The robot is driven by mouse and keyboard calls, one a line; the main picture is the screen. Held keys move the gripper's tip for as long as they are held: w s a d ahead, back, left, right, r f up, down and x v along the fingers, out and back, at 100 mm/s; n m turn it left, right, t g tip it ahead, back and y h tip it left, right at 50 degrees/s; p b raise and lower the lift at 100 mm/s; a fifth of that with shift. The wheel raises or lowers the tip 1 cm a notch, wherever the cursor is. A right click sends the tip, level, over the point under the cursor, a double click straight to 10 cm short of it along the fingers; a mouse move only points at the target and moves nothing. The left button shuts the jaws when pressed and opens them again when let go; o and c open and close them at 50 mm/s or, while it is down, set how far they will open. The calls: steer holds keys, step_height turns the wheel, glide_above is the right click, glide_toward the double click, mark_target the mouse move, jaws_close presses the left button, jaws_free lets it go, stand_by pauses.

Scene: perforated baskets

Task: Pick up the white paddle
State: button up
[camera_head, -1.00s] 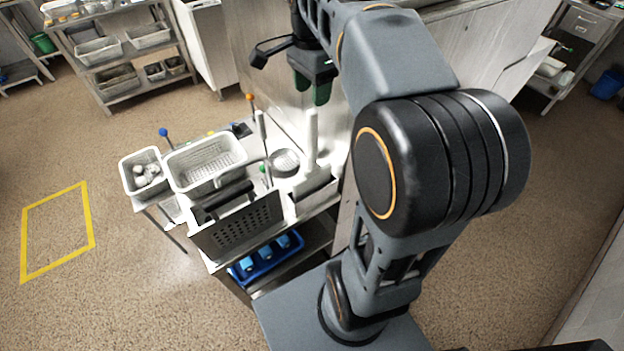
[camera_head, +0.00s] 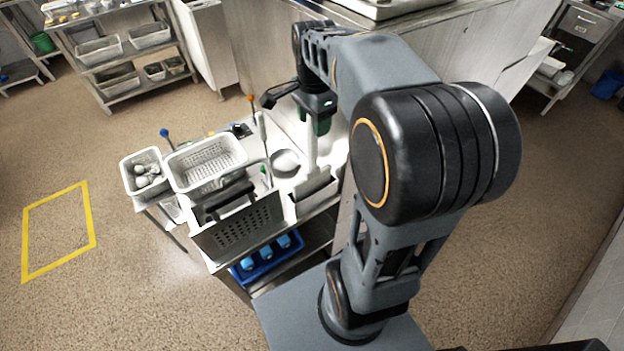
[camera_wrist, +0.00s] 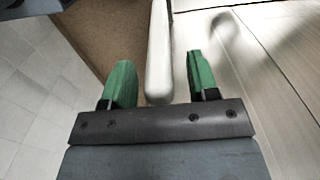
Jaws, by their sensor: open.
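The white paddle (camera_head: 311,152) stands upright at the right part of the cart, by a grey holder. Its top end is partly hidden by my gripper (camera_head: 318,126) in the head view. In the wrist view the paddle (camera_wrist: 159,48) shows as a long pale bar running between the two green fingers of my gripper (camera_wrist: 160,78). The fingers are open, with a visible gap on each side of the paddle.
A blue tray (camera_head: 258,270) sits on the lower shelf. A counter stands behind.

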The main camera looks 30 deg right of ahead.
jaws_close()
stand_by(0.4)
